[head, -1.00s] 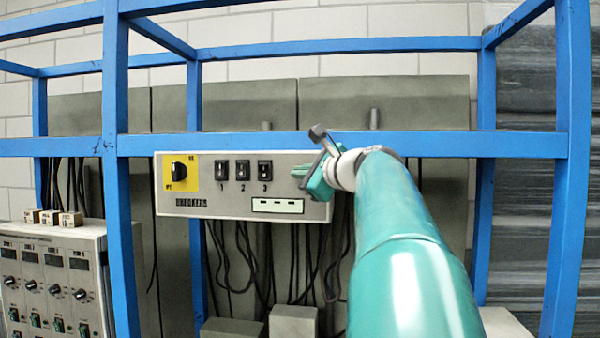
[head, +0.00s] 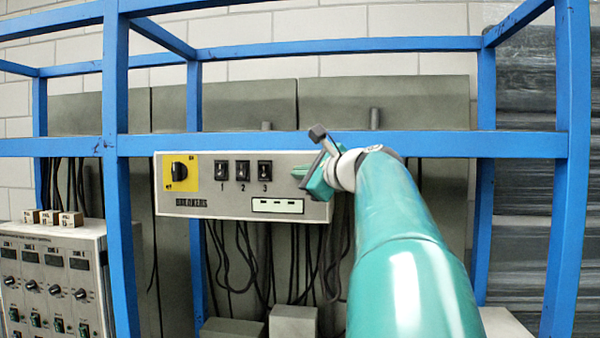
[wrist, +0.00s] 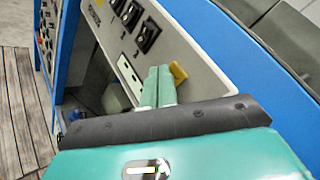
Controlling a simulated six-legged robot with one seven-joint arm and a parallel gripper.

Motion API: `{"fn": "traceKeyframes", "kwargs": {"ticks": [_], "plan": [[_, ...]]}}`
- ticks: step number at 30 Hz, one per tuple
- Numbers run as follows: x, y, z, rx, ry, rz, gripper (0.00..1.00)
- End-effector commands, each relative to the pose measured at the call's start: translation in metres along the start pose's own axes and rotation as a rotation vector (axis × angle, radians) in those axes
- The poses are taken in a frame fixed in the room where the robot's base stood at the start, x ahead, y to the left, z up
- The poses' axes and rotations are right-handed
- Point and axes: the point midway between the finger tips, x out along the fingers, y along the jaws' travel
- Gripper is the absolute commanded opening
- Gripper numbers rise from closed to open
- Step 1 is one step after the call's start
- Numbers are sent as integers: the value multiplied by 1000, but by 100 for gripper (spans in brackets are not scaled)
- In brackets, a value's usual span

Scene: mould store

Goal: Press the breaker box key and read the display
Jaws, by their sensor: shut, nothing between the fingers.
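The breaker box (head: 225,203) is a pale grey panel on the blue frame, with a yellow rotary switch and three black numbered switches. Its display (head: 277,205) is a pale strip at the lower right with three small dark dashes; it also shows in the wrist view (wrist: 130,76). My gripper (head: 301,172) is shut and empty at the panel's right end, above the display. In the wrist view its green fingertips (wrist: 158,78) meet side by side at the panel. A yellow piece (wrist: 178,74), possibly the key, sits right beside them; I cannot tell whether they touch. The gripper hides that spot in the head view.
The blue frame's horizontal bar (head: 340,145) runs just above the panel, behind my gripper. A control cabinet (head: 50,270) with knobs stands at the lower left, small blocks on top. Dark cables (head: 250,255) hang below the panel.

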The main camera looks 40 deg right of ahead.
Motion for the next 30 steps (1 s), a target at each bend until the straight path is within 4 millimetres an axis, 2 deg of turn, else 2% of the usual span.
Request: {"fn": "traceKeyframes", "kwargs": {"ticks": [30], "plan": [[9, -6, -6, 0, 0, 0, 0]]}}
